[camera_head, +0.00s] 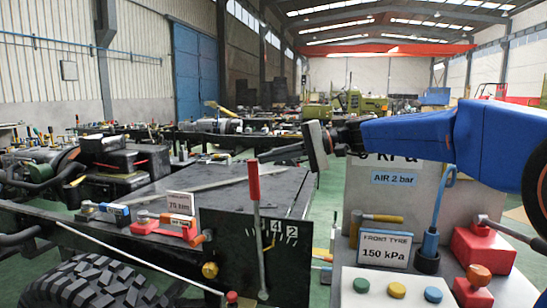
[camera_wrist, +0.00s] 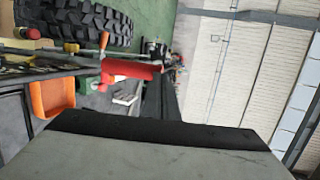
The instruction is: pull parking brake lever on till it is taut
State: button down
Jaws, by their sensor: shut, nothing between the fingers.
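A tall lever with a red grip (camera_head: 254,181) and a thin grey rod stands nearly upright in front of the dark chassis panel (camera_head: 225,245), beside a plate with number marks. I take it for the parking brake lever. My gripper (camera_head: 314,146) is shut and empty, up and to the right of the red grip and apart from it. Its fingers are seen side-on and are hard to make out. In the wrist view a red part (camera_wrist: 130,71) shows beyond the grey gripper body; I cannot tell if it is the lever's grip.
A grey console with a sign reading 150 kPa (camera_head: 385,250), coloured buttons, a blue-handled lever (camera_head: 431,240) and a red block (camera_head: 483,252) stands at right. A tyre (camera_head: 95,288) is at lower left. A 75 km sign (camera_head: 180,203) and small red-and-blue levers sit left of the lever.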

aim_at(254, 156)
jog(key=shift+a, duration=0.1)
jog(key=shift+h, duration=0.6)
jog(key=shift+w+a, duration=0.2)
jog(key=shift+a, duration=0.9)
jog(key=shift+w+a, duration=0.2)
jog(key=shift+a, duration=0.9)
